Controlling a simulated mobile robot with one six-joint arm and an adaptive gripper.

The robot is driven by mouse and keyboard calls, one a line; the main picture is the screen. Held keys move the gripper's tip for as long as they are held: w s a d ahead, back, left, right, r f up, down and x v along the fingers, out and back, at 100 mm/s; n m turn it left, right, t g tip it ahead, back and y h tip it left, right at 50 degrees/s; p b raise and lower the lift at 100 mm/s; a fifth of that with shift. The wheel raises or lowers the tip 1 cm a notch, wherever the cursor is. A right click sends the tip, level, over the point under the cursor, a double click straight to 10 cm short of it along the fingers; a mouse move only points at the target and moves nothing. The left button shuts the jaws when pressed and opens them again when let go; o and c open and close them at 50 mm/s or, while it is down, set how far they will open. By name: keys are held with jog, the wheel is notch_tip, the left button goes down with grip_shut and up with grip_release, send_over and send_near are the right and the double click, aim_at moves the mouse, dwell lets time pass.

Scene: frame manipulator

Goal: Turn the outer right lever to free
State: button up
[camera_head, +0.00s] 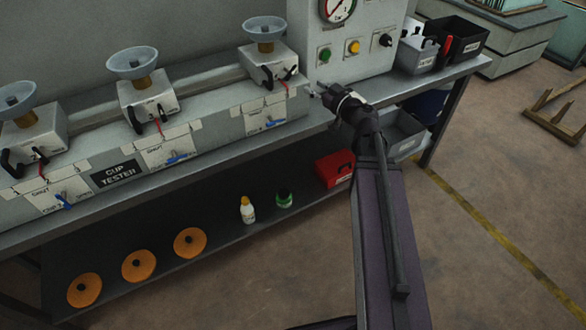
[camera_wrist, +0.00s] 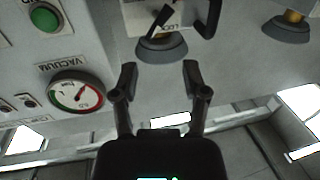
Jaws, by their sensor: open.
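The cup tester's right station (camera_head: 268,64) is a white box with a grey suction cup (camera_head: 265,28) on top. Its front carries a black handle (camera_head: 267,76) and, to the right, a small dark lever with a red part (camera_head: 288,74). In the upside-down wrist view, a black lever (camera_wrist: 159,20) stands beside a label that seems to read LOCK, left of the bent black handle (camera_wrist: 212,16). My gripper (camera_head: 318,90) is open and empty, just right of the box; in the wrist view its fingers (camera_wrist: 159,77) are apart, clear of the lever and cup.
Two similar stations (camera_head: 148,97) stand to the left. A blue valve handle (camera_head: 270,123) sits below the right station. The panel with the gauge (camera_head: 338,8) and buttons rises close behind my gripper. Bins (camera_head: 418,58) stand on the bench to the right.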

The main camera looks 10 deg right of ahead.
jog(key=s+a+f+g+b, duration=0.2)
jog(key=f+g+b, duration=0.1)
jog(key=f, duration=0.5)
jog(key=s+a+f+g+b, duration=0.3)
jog(key=f+b, duration=0.3)
jog(key=f, duration=0.2)
jog(key=s+a+f+g+b, duration=0.2)
jog(key=s+a+f+b, duration=0.1)
jog(key=f, duration=0.5)
jog(key=shift+s+a+f+g+h+b, duration=0.15)
jog(key=shift+a+f+g+h+b, duration=0.2)
jog(key=shift+b, duration=0.55)
jog(key=shift+d+r, duration=0.1)
jog(key=shift+d, duration=0.05)
